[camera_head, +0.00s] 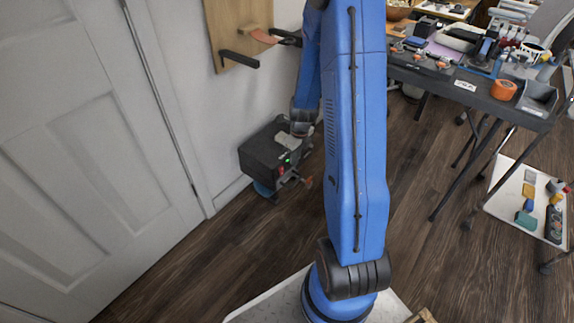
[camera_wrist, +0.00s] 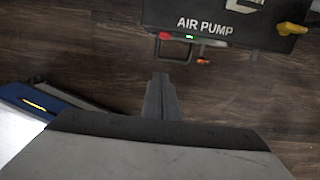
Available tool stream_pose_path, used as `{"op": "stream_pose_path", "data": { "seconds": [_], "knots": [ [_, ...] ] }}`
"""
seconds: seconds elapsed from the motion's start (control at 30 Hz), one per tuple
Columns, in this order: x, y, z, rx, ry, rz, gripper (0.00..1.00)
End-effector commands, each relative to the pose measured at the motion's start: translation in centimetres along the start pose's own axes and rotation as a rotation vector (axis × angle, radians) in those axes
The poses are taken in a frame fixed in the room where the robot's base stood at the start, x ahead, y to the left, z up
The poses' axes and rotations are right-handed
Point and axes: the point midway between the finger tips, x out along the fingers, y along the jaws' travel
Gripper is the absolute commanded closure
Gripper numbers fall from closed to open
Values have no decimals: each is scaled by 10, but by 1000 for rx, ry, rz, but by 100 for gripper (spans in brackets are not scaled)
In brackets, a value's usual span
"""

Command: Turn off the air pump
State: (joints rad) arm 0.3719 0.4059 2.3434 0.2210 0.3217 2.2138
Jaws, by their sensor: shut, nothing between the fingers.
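The air pump (camera_head: 263,152) is a dark box beside the wall, low near the floor, with a small green light on its front. The wrist view shows its black body (camera_wrist: 225,12), labelled "AIR PUMP", at the top right. A red part (camera_wrist: 164,36), a lit green indicator (camera_wrist: 190,37), an orange-red tip (camera_wrist: 204,61) and a yellow knob (camera_wrist: 292,29) show along its front. My gripper (camera_wrist: 160,77) is shut and empty, with its tips below the pump's front edge in the picture and apart from it. In the head view my wrist overlaps the pump and the fingertips cannot be made out.
A white door (camera_head: 90,150) and wall stand left of the pump. A wooden board (camera_head: 228,25) with brackets hangs above it. A dark workbench (camera_head: 470,92) with tools and an orange roll (camera_head: 503,90) is at right. A white tray (camera_head: 497,205) lies below it. Wood floor between is clear.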

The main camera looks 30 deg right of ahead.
Motion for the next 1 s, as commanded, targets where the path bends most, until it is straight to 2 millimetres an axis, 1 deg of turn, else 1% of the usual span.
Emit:
{"op": "stream_pose_path", "data": {
  "seconds": [0.23,0.37,0.8,1.0],
  "knots": [
    [1,-1,1,0,-1,0,100],
    [8,0,1,1,-1,0,100],
    [65,0,1,1,1,2,100],
    [85,0,1,1,0,1,100]
  ]
}}
